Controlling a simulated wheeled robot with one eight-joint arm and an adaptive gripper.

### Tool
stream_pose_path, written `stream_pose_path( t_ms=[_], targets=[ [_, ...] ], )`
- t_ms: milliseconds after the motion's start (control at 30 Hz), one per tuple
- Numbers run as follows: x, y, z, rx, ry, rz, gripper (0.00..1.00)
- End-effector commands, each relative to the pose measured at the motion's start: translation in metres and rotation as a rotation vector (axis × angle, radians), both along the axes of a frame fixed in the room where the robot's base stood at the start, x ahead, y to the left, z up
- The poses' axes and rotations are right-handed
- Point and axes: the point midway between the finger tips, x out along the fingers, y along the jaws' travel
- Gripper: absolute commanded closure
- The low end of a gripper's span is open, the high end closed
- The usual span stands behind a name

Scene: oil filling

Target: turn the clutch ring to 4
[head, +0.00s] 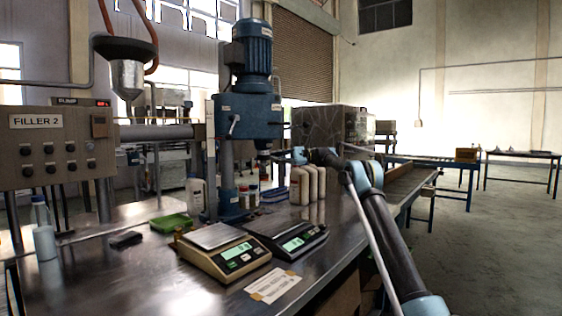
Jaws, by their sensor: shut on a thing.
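A blue capping machine (248,112) with a motor on top stands on the steel table. The clutch ring (262,144) appears as a small dark collar on the spindle under its head. Any numbers on it are too small to read. My arm reaches in from the lower right. My gripper (274,157) is at the spindle, at the height of the ring, and looks shut on it. The fingers are small and dark, so the exact contact is hard to see.
Two scales, one beige (222,251) and one black (288,238), stand in front of the machine. A green tray (171,223) and a clear bottle (43,232) are at left. The filler panel (57,148) stands further left.

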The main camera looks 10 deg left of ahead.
Motion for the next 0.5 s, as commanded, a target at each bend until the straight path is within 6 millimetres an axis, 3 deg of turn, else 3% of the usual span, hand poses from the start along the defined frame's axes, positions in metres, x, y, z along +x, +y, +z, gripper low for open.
stream_pose_path(
  t_ms=[500],
  targets=[
    [0.0003, 0.0070, -0.0010, 0.000, 0.000, 0.014, 1.00]
  ],
)
